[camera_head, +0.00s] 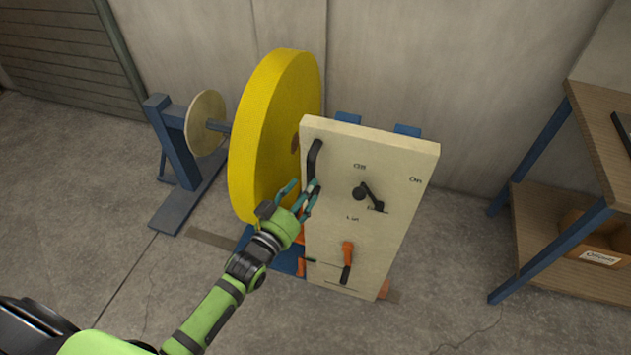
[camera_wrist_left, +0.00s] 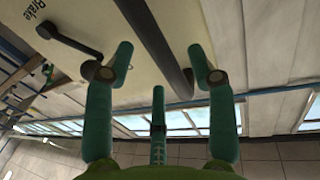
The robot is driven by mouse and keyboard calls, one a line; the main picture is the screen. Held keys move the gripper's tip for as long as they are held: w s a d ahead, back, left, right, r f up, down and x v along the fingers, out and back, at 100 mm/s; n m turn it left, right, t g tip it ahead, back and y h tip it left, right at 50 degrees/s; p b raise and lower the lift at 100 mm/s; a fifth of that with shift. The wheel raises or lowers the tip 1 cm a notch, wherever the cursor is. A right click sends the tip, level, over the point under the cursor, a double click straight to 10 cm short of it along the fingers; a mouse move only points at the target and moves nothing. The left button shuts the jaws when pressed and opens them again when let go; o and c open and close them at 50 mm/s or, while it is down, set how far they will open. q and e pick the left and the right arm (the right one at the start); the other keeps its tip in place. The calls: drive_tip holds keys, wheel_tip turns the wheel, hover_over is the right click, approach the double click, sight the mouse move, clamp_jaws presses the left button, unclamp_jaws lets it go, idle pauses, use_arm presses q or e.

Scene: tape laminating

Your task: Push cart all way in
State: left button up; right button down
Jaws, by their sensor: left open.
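The cart (camera_head: 375,190) stands upright on the floor as a beige panel with a black crank and an orange-and-black lever on its face. A black bar handle (camera_head: 313,160) runs along the panel's left edge. A large yellow roll (camera_head: 265,135) stands behind and left of the panel. My left gripper (camera_head: 303,197) is open at the lower end of the handle. In the left wrist view the handle (camera_wrist_left: 155,45) passes between the spread teal fingers of my left gripper (camera_wrist_left: 160,68); I cannot tell whether they touch it. My right gripper is not in view.
A blue stand (camera_head: 172,140) with a pale disc is left of the yellow roll. A wooden shelf unit (camera_head: 560,225) with blue legs stands at the right, with a cardboard box (camera_head: 592,240) on its lower shelf. A concrete wall is close behind. The floor in front is clear.

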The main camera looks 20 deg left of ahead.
sight(322, 162)
use_arm(q)
drive_tip(key=x, duration=0.4)
drive_tip(key=shift+s+d, duration=0.1)
drive_tip(key=shift+d, duration=0.05)
clamp_jaws()
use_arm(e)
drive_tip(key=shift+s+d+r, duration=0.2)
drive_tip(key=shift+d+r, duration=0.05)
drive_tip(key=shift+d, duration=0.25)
